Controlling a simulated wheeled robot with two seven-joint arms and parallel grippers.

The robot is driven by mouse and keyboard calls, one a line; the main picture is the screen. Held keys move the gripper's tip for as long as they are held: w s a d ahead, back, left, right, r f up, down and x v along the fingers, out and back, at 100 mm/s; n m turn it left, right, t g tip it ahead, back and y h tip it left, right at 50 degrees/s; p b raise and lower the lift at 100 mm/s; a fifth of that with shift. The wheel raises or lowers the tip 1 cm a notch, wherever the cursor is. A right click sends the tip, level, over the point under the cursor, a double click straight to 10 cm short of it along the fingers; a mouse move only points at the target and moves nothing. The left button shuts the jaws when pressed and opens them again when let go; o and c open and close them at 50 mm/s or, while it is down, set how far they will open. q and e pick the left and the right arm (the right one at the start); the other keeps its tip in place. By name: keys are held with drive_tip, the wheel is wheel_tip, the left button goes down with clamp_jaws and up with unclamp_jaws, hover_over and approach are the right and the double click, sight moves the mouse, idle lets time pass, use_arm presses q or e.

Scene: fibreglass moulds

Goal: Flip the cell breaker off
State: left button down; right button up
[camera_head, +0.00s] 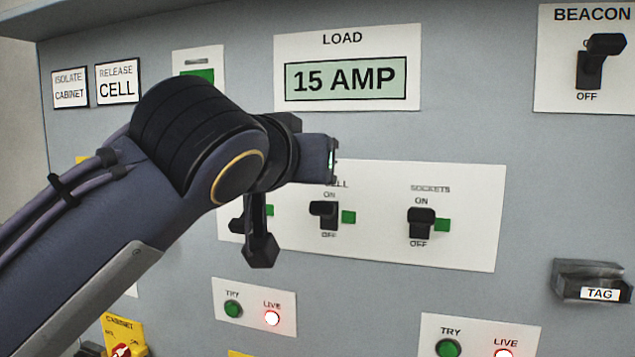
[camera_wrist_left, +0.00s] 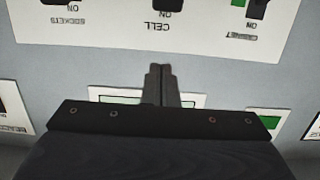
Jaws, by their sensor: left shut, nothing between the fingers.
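The cell breaker (camera_head: 326,213) is a black toggle in the middle of a white plate on the grey panel. Its handle sits at the upper, ON end, with a green square beside it. In the left wrist view, which is upside down, the cell breaker (camera_wrist_left: 168,4) is cut off by the top edge, beyond its CELL label. My left gripper (camera_head: 262,250) points down in front of the plate, left of the cell breaker, and partly covers the CELL label. Its fingers (camera_wrist_left: 160,70) are shut and empty, apart from the breaker. My right gripper is out of view.
The sockets breaker (camera_head: 421,222) stands to the right, handle at ON. The cabinet breaker (camera_head: 236,226) on the left is partly hidden by my arm. A load display (camera_head: 347,78) reads 15 AMP above. A beacon switch (camera_head: 597,60) and a tag holder (camera_head: 590,281) are at right.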

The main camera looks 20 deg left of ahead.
use_arm(q)
drive_tip(key=p, duration=0.3)
hover_over(325, 212)
drive_tip(key=w, duration=0.3)
drive_tip(key=shift+s+a+f, duration=0.1)
drive_tip(key=shift+f, duration=0.35)
drive_tip(key=shift+s+a+f, duration=0.1)
drive_tip(key=shift+f, duration=0.3)
drive_tip(key=s+f, duration=0.1)
drive_tip(key=s+f+b, duration=0.1)
drive_tip(key=f, duration=0.1)
drive_tip(key=shift+s+a, duration=0.1)
drive_tip(key=shift+s, duration=0.1)
drive_tip(key=shift+s+f, duration=0.1)
drive_tip(key=shift+f, duration=0.2)
